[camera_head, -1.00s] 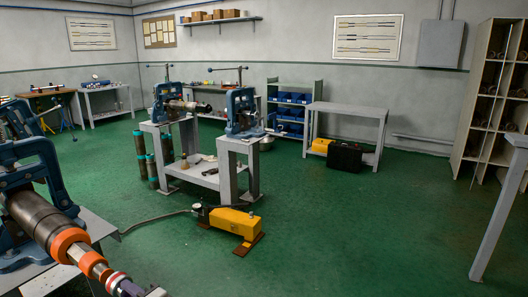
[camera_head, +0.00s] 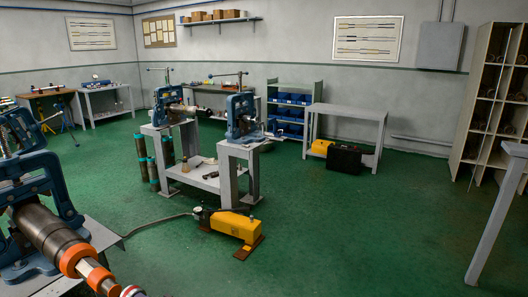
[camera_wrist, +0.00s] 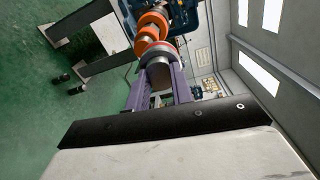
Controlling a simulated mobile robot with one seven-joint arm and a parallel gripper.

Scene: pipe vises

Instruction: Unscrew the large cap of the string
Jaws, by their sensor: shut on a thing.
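The string (camera_head: 50,232) is a dark pipe with orange rings, clamped in a blue vise (camera_head: 50,187) at the lower left of the head view. Its near end narrows past the orange rings to a red and white band (camera_head: 132,291), cut by the bottom edge. The wrist view shows the orange rings (camera_wrist: 152,25), the band, and a grey metal cap (camera_wrist: 159,59) at the end. My gripper (camera_wrist: 160,73) has purple fingers on both sides of this cap and is shut on it. The head view does not show my gripper.
A workbench with two blue vises (camera_head: 241,115) stands mid-room. A yellow pump (camera_head: 236,226) with a hose lies on the green floor in front of it. A grey table (camera_head: 346,110) and a tall rack (camera_head: 497,85) are at the right. The central floor is largely clear.

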